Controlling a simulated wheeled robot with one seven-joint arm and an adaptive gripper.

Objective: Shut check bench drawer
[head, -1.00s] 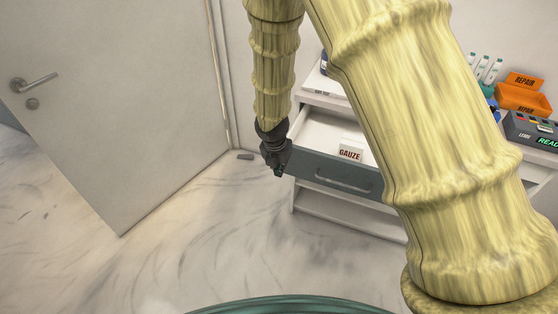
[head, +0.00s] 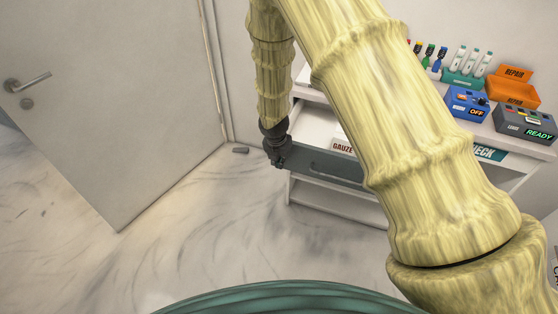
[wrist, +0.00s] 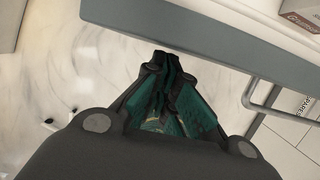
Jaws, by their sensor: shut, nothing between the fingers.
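The check bench drawer (head: 321,162) has a grey front and a white inside, and it stands pulled out of the white bench in the head view. Its front panel (wrist: 190,40) runs across the top of the wrist view, with the bar handle (wrist: 257,103) at the right. A box labelled GAUZE (head: 342,145) sits inside the drawer. My gripper (head: 279,164) is at the left end of the drawer front in the head view. In the wrist view its fingers (wrist: 166,62) are shut and empty, with the tips close to the panel's lower edge. I cannot tell whether they touch it.
On the bench top stand a blue OFF device (head: 466,103), a grey READY device (head: 525,122), orange REPAIR bins (head: 512,90) and several bottles (head: 470,62). A door (head: 110,100) is at the left. The marbled floor (head: 200,235) before the bench is mostly clear.

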